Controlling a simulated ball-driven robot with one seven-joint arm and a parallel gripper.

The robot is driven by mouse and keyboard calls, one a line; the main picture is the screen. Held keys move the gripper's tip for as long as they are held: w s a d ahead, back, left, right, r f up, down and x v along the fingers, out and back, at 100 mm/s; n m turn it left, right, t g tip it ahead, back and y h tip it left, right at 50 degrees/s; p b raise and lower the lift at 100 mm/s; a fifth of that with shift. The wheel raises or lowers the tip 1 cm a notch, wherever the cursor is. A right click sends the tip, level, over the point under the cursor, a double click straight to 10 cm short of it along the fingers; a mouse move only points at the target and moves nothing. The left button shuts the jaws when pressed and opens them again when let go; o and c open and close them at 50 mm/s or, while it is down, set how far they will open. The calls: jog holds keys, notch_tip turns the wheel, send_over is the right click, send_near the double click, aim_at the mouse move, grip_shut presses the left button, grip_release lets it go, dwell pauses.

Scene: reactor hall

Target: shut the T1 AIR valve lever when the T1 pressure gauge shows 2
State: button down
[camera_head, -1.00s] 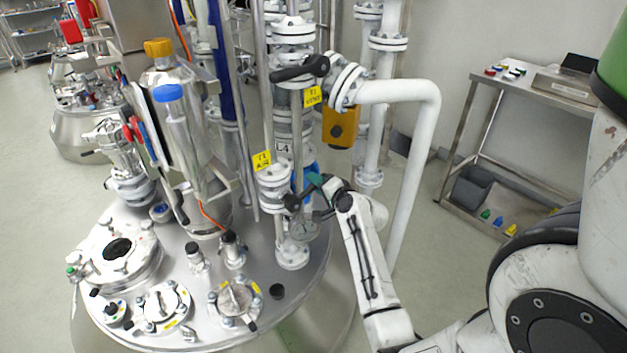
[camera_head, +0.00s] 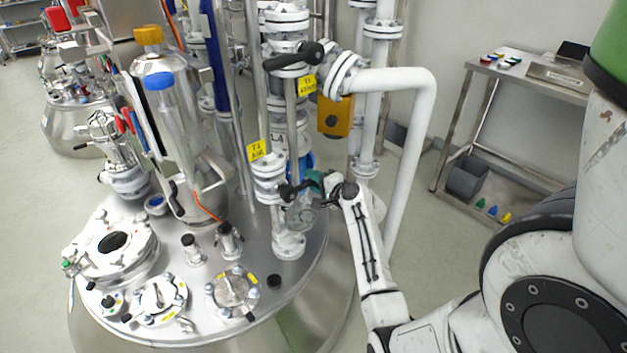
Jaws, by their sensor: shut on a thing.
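The yellow T1 AIR tag (camera_head: 258,150) hangs on the white flanged valve column above the tank lid. Below it the black T1 AIR valve lever (camera_head: 290,191) points right, toward my gripper. My gripper (camera_head: 312,186) is at the lever's right end, shut on it; the fingers are small and partly hidden. A round, pale gauge-like dial (camera_head: 301,216) sits just below the lever, seen at a slant and partly covered. It is probably the T1 pressure gauge; its needle and number cannot be read.
The T1 VENT lever (camera_head: 294,57), black, with a yellow tag (camera_head: 307,85), is higher on the same pipework. A white bent pipe (camera_head: 420,120) runs down behind my arm. The steel tank lid (camera_head: 210,318) carries ports and bottles. A steel side table (camera_head: 520,75) stands right.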

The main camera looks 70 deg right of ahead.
jog(key=shift+s+f, duration=0.15)
jog(key=shift+f, duration=0.1)
jog(key=c, duration=1.1)
grip_release()
jog(key=shift+o, duration=0.5)
jog(key=shift+r, duration=0.15)
jog(key=v, duration=1)
jog(key=shift+s+a, duration=0.2)
jog(key=shift+s, duration=0.1)
jog(key=shift+w+r, duration=0.1)
